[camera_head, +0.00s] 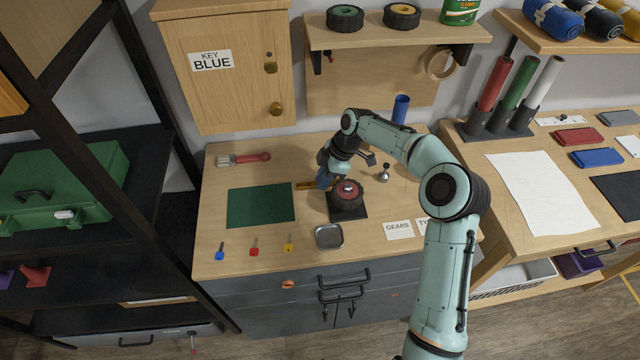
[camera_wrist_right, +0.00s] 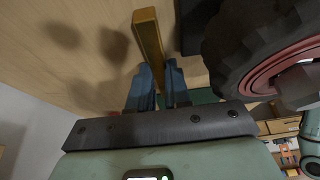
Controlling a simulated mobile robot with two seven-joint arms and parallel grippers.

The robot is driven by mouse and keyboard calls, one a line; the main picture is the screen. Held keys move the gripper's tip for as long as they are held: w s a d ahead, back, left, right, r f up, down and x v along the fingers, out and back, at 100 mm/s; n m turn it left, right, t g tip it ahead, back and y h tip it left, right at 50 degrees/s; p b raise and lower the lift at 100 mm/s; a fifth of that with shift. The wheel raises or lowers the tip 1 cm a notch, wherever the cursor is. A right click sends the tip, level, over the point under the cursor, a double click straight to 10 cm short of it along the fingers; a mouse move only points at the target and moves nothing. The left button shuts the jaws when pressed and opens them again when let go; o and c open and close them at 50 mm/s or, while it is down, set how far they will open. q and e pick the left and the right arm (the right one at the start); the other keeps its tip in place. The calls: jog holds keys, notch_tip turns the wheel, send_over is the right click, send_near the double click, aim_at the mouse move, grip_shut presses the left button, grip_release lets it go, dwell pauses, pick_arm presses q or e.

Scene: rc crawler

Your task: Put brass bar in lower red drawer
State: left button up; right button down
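The brass bar (camera_head: 304,186) lies at the right edge of the green mat on the workbench, beside the wheel block. In the right wrist view the bar (camera_wrist_right: 148,38) runs away from between my blue fingertips. My right gripper (camera_head: 325,179) is low over the bench at the bar's right end. In the wrist view its fingers (camera_wrist_right: 160,78) stand close on either side of the bar's near end; whether they press on it cannot be told. My left gripper is not in view. I see no drawer with a clearly red front.
The wheel (camera_head: 347,193) stands on a black block close beside my right gripper. A metal tray (camera_head: 329,236), several keys and a green mat (camera_head: 261,206) lie on the bench. Dark grey drawers with black handles (camera_head: 344,277) are below. A wooden key cabinet (camera_head: 228,95) hangs behind.

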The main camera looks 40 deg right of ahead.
jog(key=shift+r, duration=0.1)
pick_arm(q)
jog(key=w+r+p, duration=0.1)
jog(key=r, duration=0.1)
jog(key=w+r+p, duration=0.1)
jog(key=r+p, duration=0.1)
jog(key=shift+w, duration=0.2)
pick_arm(e)
notch_tip(320, 180, up, 20)
